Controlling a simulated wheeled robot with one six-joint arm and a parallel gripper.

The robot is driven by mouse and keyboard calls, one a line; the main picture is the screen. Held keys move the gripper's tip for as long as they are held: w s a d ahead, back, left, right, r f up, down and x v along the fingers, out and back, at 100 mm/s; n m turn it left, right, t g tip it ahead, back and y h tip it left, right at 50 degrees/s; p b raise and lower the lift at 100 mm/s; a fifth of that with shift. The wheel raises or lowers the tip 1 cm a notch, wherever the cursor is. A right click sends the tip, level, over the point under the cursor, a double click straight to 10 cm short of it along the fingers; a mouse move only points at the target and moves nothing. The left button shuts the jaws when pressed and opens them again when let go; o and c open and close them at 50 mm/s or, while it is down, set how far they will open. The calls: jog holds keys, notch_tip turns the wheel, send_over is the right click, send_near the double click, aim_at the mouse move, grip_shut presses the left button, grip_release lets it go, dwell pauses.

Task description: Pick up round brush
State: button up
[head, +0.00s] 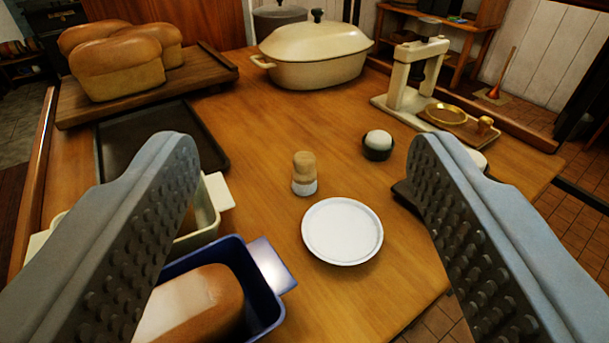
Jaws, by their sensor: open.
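What looks like the round brush (304,173) stands upright on the wooden table near the middle of the view. It has a tan wooden upper part and a whitish lower end. My gripper (304,150) is open and empty, its two grey studded fingers wide apart on either side of the picture. The brush shows in the gap between the fingers, beyond them, and neither finger touches it.
A white plate (342,231) lies just in front of the brush. A dark cup with a white dome (378,146) stands to its right. A blue loaf pan (262,272), cream pan (214,204) and dark tray (207,128) are left. A casserole (315,60) stands behind; table between is clear.

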jog(key=w+f+m+g, duration=0.1)
jog(key=w+g, duration=0.6)
jog(key=w, duration=0.6)
jog(key=m+g, duration=0.1)
jog(key=g, duration=0.7)
send_near(304, 157)
jog(key=f, duration=0.2)
jog(key=w+f, duration=0.1)
jog(key=f, duration=0.1)
jog(key=w+f, duration=0.1)
jog(key=f, duration=0.2)
jog(key=shift+d, duration=0.2)
jog(key=shift+w+a+f, duration=0.15)
jog(key=shift+f, duration=2.55)
jog(key=c, duration=1.1)
jog(key=shift+r, duration=0.1)
jog(key=shift+c, duration=0.2)
notch_tip(304, 157, up, 10)
jog(key=shift+f, duration=0.1)
